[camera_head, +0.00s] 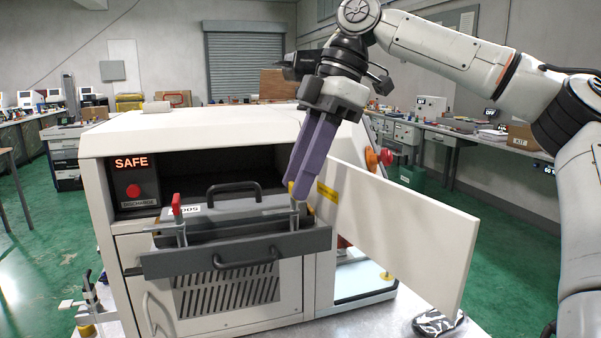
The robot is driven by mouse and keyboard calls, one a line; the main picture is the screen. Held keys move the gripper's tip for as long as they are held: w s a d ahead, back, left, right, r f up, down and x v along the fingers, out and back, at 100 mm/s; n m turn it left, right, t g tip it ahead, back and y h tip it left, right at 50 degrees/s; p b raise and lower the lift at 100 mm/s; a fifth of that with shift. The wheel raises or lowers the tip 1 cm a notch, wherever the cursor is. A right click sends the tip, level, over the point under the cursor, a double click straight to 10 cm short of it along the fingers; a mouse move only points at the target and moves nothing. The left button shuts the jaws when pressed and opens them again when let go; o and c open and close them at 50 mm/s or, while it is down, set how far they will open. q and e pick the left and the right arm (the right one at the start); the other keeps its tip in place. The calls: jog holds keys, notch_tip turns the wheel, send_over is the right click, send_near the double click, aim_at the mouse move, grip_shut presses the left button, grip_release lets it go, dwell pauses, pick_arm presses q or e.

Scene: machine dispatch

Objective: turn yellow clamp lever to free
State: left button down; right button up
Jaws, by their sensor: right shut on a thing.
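The yellow clamp lever (291,187) stands at the right end of the grey drawer front (237,250) of the white machine. Only a small part of the lever shows beside my fingertips. My right gripper (302,193) comes down from above with its long purple fingers. It is shut on the yellow clamp lever and hides most of it. A red clamp lever (176,205) stands upright at the left end of the drawer. My left gripper is not in view.
A dark module with a black handle (234,187) sits in the machine's opening. A lit SAFE sign (132,163) is above a red button (133,190). An open white door panel (400,235) stands just right of my right gripper.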

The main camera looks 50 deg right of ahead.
dwell(0.4)
jog(key=o, duration=1)
jog(key=shift+o, duration=0.2)
jog(key=shift+r, duration=0.1)
jog(key=v, duration=1)
jog(key=shift+d, duration=0.15)
